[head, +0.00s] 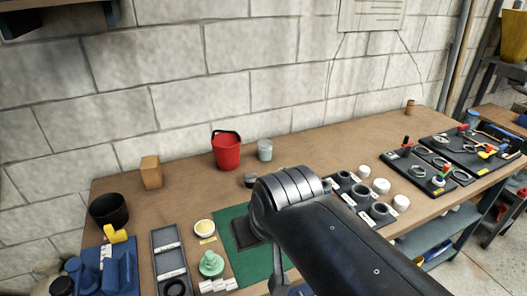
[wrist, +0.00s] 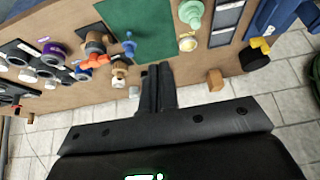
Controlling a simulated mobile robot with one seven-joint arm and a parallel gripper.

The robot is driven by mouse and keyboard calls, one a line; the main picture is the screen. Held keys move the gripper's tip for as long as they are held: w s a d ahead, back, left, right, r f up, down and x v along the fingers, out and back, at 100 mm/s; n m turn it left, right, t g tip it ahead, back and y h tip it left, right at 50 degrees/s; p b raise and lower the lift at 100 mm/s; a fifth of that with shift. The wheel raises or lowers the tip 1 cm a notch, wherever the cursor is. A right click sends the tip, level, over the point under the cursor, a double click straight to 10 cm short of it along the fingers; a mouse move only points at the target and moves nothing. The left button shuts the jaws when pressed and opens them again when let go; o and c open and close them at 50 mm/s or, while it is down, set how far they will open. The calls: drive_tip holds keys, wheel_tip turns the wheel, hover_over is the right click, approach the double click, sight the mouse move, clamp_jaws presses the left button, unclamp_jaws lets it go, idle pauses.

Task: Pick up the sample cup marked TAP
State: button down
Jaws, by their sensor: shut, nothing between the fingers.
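No label is readable as TAP, so I cannot tell which cup it is. One pale cup with yellowish contents and a yellow label (head: 204,228) stands left of the green mat; it also shows in the wrist view (wrist: 187,43). Small white round pieces (head: 381,186) stand beside a dark rack (head: 352,199) with round holders at the right. My gripper (wrist: 156,68) is shut and empty, its dark fingers pointing over the bench by the edge of the green mat. In the head view my arm hides the gripper.
On the brown bench (head: 320,150) are a green mat (wrist: 130,22), a red bucket (head: 226,150), a grey cup (head: 265,150), a wooden block (head: 151,172), a black pot (head: 108,210), a green-topped item (head: 211,264) and an orange-handled valve (wrist: 96,60). A block wall stands behind.

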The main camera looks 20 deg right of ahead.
drive_tip(key=c, duration=2.1)
unclamp_jaws()
drive_tip(key=o, duration=1.7)
drive_tip(key=w+d+r+m+h, duration=0.1)
drive_tip(key=w+d+r, duration=0.15)
drive_tip(key=w, duration=0.55)
drive_tip(key=w+d+r+m, duration=0.1)
drive_tip(key=w+r, duration=0.3)
drive_tip(key=w, duration=0.4)
drive_tip(key=m+g+h, duration=0.1)
drive_tip(key=m+g, duration=0.1)
drive_tip(key=m, duration=0.2)
hover_over(265, 149)
drive_tip(key=a, duration=0.1)
wheel_tip(265, 149, down, 19)
drive_tip(key=x, duration=0.9)
drive_tip(key=shift+d+f, duration=0.35)
drive_tip(key=shift+d, duration=0.05)
